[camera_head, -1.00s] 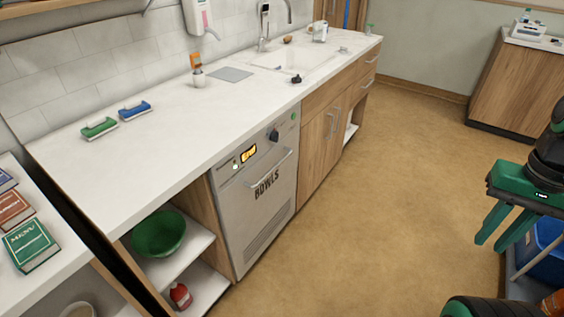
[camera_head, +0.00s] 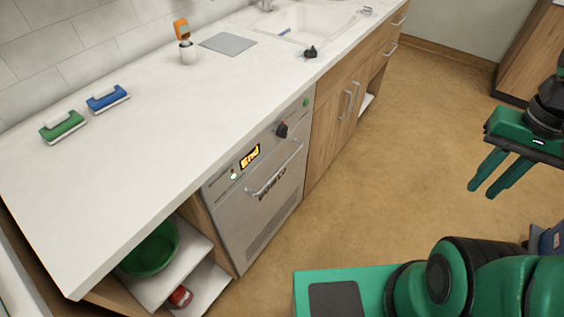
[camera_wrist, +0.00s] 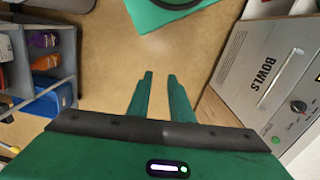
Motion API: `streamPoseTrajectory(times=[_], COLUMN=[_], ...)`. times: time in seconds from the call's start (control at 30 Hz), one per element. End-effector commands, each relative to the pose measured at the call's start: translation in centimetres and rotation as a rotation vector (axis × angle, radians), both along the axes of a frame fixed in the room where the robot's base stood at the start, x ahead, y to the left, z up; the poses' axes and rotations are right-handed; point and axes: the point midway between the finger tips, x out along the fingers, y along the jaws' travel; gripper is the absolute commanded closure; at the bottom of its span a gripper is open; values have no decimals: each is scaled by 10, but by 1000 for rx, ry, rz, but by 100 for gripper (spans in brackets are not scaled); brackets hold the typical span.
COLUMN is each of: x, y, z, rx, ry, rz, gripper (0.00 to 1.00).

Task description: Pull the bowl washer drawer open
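The bowl washer (camera_head: 258,198) is a grey front panel under the white counter, with a lit display reading "End", a dark knob and a bar handle (camera_head: 274,169) across its upper part. Its drawer looks shut. The washer also shows at the right of the wrist view (camera_wrist: 264,75), with the word "BOWLS" on it. My gripper (camera_head: 487,190) is at the right of the head view, over open floor and well apart from the washer handle. Its two green fingers are spread with a gap between them, and it is empty; the wrist view shows this too (camera_wrist: 160,75).
A green bowl (camera_head: 150,252) sits on an open shelf left of the washer. Wooden cupboards (camera_head: 340,118) stand right of it. A grey trolley (camera_wrist: 45,75) with bottles is left in the wrist view. The floor before the washer is mostly clear.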

Motion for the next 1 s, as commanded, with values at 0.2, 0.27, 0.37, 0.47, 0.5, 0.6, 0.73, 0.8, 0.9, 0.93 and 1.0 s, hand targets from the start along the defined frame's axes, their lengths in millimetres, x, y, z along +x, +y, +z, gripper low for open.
streamPoseTrajectory(times=[0.2,0.27,0.37,0.47,0.5,0.6,0.73,0.8,0.9,0.93,1.0], x=[-2,-10,-1,17,26,49,80,95,116,122,134], y=[0,0,1,5,6,10,18,24,34,37,46], z=[1,5,3,-3,-7,-19,-39,-52,-72,-79,-94], rx=[0,0,1,9,14,36,80,110,162,179,223], ry=[-1,-9,5,33,46,78,114,131,152,156,168], rz=[2,5,23,59,77,131,201,238,290,305,339], gripper=[80,80,80,80,80,80,80,80,80,80,80])
